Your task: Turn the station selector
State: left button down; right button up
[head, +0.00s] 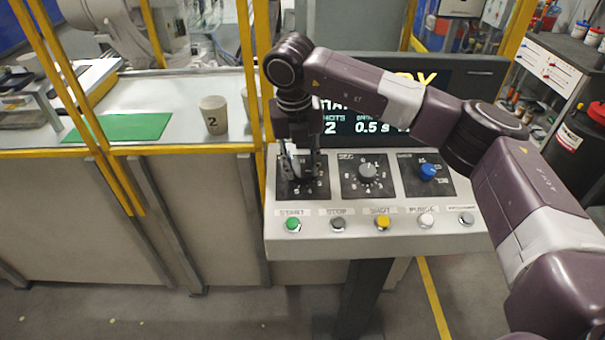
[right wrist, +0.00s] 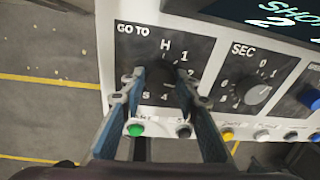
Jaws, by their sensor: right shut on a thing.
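The control panel (head: 370,240) stands in front of me, with the station selector's black dial plate (head: 322,190) at its left end. The same plate, marked GO TO with H and numbers, shows in the right wrist view (right wrist: 130,55). My right gripper (head: 301,176) reaches down onto this dial from above. In the right wrist view its two fingers (right wrist: 162,85) stand on either side of the dial's centre, shut on the selector knob. The knob is dark and mostly hidden between the fingers, so its pointing direction is unclear. My left gripper is not in view.
Right of the selector are a grey SEC knob (head: 367,172) and a blue knob (head: 428,171). A row of buttons, with green START (head: 293,224) and yellow SHOT (head: 383,222), lies along the front. A display (head: 365,127) stands behind. A cup marked 2 (head: 213,115) stands left beyond a yellow frame.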

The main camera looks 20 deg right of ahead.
jog(key=n+b, duration=0.1)
jog(key=n, duration=0.1)
jog(key=n+b, duration=0.2)
jog(key=shift+a+f+n+h, duration=0.15)
jog(key=shift+n+h, duration=0.15)
jog(key=n+b, duration=0.2)
jog(key=n, duration=0.2)
jog(key=shift+n+t+b, duration=0.3)
jog(key=shift+t, duration=0.1)
jog(key=n+b, duration=0.1)
jog(key=n, duration=0.1)
jog(key=n+b, duration=0.1)
jog(key=n, duration=0.1)
jog(key=shift+s+t+h, duration=0.15)
jog(key=shift+t+h, duration=0.15)
jog(key=n+b, duration=0.1)
jog(key=n, duration=0.4)
jog(key=shift+s+t+b, duration=0.1)
jog(key=shift+t+b, duration=0.3)
jog(key=shift+n, duration=0.3)
jog(key=o, duration=1.2)
jog(key=shift+c, duration=0.2)
jog(key=v, duration=1.2)
